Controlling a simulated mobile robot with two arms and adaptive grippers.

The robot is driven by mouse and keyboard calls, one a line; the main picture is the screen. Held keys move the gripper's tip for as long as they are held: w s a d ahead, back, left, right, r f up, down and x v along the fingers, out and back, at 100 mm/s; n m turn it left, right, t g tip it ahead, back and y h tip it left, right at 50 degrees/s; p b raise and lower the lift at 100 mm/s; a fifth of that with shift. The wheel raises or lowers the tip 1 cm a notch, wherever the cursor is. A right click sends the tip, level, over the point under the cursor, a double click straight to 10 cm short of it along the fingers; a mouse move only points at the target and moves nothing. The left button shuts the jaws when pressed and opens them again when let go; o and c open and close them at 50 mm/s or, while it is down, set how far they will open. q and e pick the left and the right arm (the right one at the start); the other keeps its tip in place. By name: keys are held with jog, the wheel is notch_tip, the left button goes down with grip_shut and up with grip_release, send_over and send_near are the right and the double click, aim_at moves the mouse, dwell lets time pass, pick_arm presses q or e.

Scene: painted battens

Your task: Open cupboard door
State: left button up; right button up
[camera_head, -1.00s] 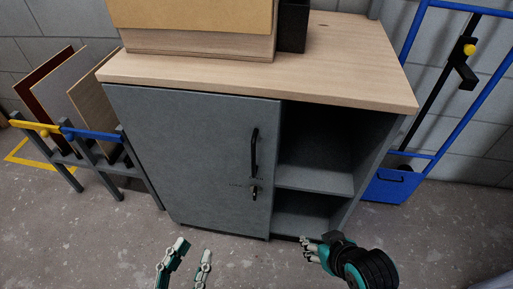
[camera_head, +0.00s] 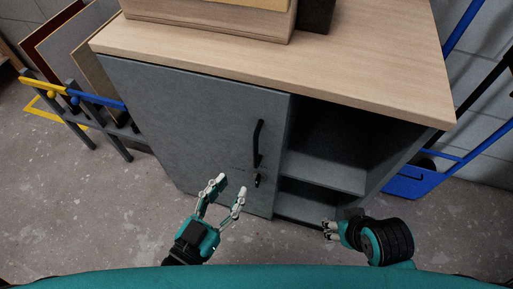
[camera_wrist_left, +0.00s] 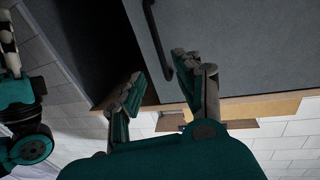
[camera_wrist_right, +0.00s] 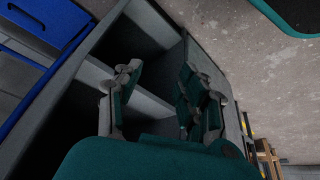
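The grey cupboard door (camera_head: 195,125) is shut over the left part of the cupboard. It has a black bar handle (camera_head: 257,145) near its right edge and a small lock with a key (camera_head: 258,180) below. My left gripper (camera_head: 229,187) is open and empty, in front of the door and lower left of the handle. In the left wrist view the handle (camera_wrist_left: 158,40) shows beyond the spread fingers (camera_wrist_left: 160,90), apart from them. My right gripper (camera_head: 328,230) is low in front of the open shelves; in the right wrist view its fingers (camera_wrist_right: 160,95) are apart with nothing between them.
The cupboard's wooden top (camera_head: 350,65) carries a box (camera_head: 210,18) and a dark object (camera_head: 317,14). The right part has open shelves (camera_head: 325,172). A rack with panels (camera_head: 98,100) stands at left, a blue trolley (camera_head: 415,182) at right. The floor in front is clear.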

aim_at(255, 153)
pick_arm(q)
jog(key=shift+b+x, duration=0.3)
jog(key=shift+x, duration=5.4)
pick_arm(e)
jog(key=shift+w+a+r+t+y, duration=0.1)
jog(key=shift+w+a+r+t, duration=0.1)
jog(key=shift+w+t, duration=0.3)
jog(key=shift+w+a+r+t+y, duration=0.15)
jog(key=shift+w+a+r, duration=0.1)
jog(key=shift+w, duration=0.5)
jog(key=shift+w+a+r+t+y, duration=0.1)
jog(key=shift+w+a+r+t, duration=0.1)
jog(key=shift+w+t, duration=0.3)
pick_arm(q)
jog(key=shift+c, duration=0.4)
grip_shut()
pick_arm(e)
jog(key=shift+d+f+g, duration=0.1)
jog(key=shift+f+g, duration=0.05)
jog(key=shift+g, duration=0.1)
